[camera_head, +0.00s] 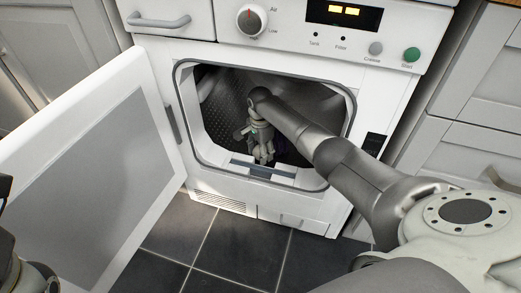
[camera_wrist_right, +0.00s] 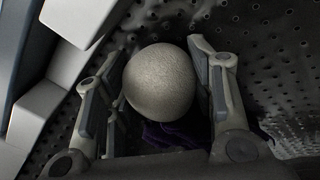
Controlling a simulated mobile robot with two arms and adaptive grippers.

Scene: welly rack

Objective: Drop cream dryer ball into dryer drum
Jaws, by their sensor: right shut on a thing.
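The cream dryer ball (camera_wrist_right: 160,82) shows in the right wrist view, between the fingers of my right gripper (camera_wrist_right: 162,95). The gripper is shut on it. In the head view my right arm reaches through the open door, and the right gripper (camera_head: 262,152) is inside the dryer drum (camera_head: 225,100); the ball cannot be made out there. The perforated drum wall (camera_wrist_right: 270,75) surrounds the gripper in the wrist view. Something dark purple (camera_wrist_right: 175,135) lies below the ball, partly hidden. Only a dark part of my left arm shows at the head view's lower left; its gripper is not visible.
The dryer door (camera_head: 85,165) stands open on the left. The opening's lower rim (camera_head: 262,172) lies just below the right gripper. The control panel (camera_head: 340,35) is above. White cabinets (camera_head: 480,100) flank the dryer, and dark floor tiles (camera_head: 235,245) are clear in front.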

